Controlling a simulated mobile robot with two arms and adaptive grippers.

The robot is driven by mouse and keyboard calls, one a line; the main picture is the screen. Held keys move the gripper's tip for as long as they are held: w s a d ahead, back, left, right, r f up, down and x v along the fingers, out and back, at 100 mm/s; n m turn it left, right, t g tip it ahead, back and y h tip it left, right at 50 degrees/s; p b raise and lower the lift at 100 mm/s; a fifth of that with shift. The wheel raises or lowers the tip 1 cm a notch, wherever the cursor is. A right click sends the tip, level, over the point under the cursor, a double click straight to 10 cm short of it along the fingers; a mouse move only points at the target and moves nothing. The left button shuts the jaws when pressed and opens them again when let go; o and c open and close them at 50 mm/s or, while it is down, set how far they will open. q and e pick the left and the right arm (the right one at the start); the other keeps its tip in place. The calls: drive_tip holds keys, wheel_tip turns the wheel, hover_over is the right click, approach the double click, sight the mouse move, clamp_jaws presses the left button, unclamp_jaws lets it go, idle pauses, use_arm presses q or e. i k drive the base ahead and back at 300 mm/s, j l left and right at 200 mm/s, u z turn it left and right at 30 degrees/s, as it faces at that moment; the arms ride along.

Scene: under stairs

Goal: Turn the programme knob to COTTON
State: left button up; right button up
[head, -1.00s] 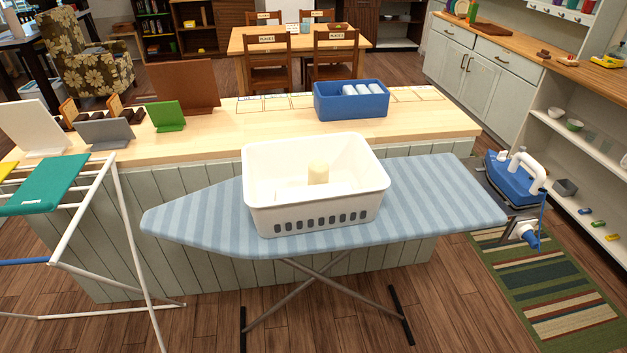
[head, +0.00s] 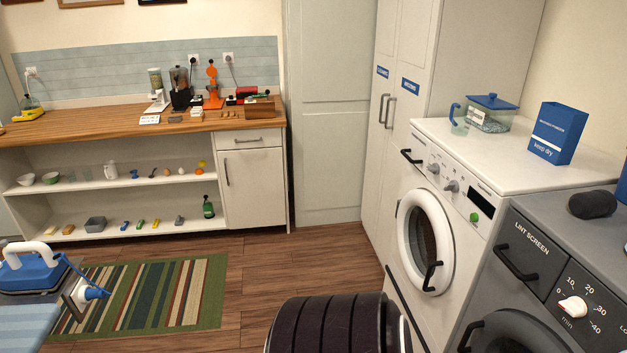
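The white washing machine (head: 468,240) stands at the right with its round door closed. Its front panel carries two grey knobs, an upper left one (head: 433,168) and a lower right one (head: 452,186). The grey dryer in front (head: 520,270) has a white timer knob (head: 572,307) with minute numbers. Neither of my grippers is in view.
A blue keep-dry box (head: 557,133) and a lidded clear container (head: 491,113) stand on the washer. A dark roll (head: 592,204) lies on the dryer. A striped rug (head: 150,290) lies left; the iron (head: 38,268) is at the left edge.

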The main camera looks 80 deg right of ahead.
sight(434, 167)
drive_tip(key=z, duration=3.7)
